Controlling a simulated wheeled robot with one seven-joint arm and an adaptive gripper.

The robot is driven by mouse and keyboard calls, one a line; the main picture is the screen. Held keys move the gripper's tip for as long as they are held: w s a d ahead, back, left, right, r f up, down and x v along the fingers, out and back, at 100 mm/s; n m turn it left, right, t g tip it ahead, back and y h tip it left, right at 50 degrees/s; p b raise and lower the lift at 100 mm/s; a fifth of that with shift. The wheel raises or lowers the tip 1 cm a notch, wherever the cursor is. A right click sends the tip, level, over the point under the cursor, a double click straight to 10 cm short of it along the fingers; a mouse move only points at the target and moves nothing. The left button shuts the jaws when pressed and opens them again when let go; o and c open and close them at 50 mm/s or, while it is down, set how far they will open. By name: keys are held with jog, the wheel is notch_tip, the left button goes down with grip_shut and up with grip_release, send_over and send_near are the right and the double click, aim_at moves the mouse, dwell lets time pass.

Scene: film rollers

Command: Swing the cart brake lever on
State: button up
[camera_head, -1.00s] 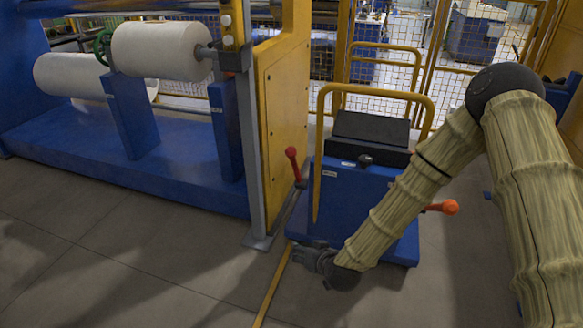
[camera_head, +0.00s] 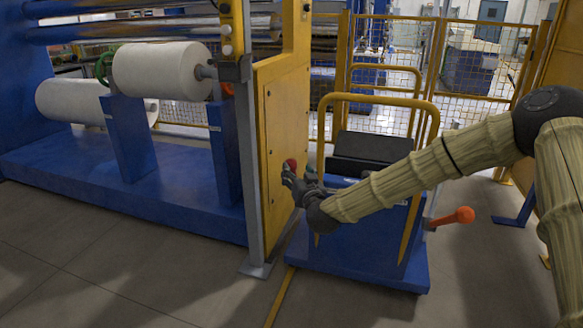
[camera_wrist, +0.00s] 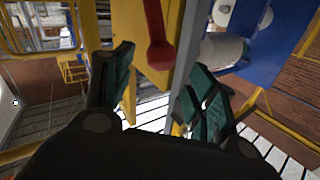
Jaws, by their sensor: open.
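The blue cart (camera_head: 350,262) with a yellow handle frame (camera_head: 378,98) stands right of the machine. A lever with a red knob (camera_head: 290,165) is at its left side. The red lever also shows in the wrist view (camera_wrist: 158,52), hanging into the gap between my fingers from the top. My gripper (camera_head: 288,180) is open at the red knob, with a finger on either side in the wrist view (camera_wrist: 155,82). I cannot tell whether they touch it. Which is the brake lever is unclear.
The yellow machine panel (camera_head: 285,130) and grey post (camera_head: 249,170) stand close left of my gripper. White film rolls (camera_head: 160,68) sit on the blue machine base (camera_head: 130,190). A yellow mesh fence (camera_head: 460,110) is behind. Floor in front is clear.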

aim_at(293, 167)
jog(key=shift+b+x, duration=0.6)
jog(key=shift+x, duration=2.9)
jog(key=shift+f, duration=0.1)
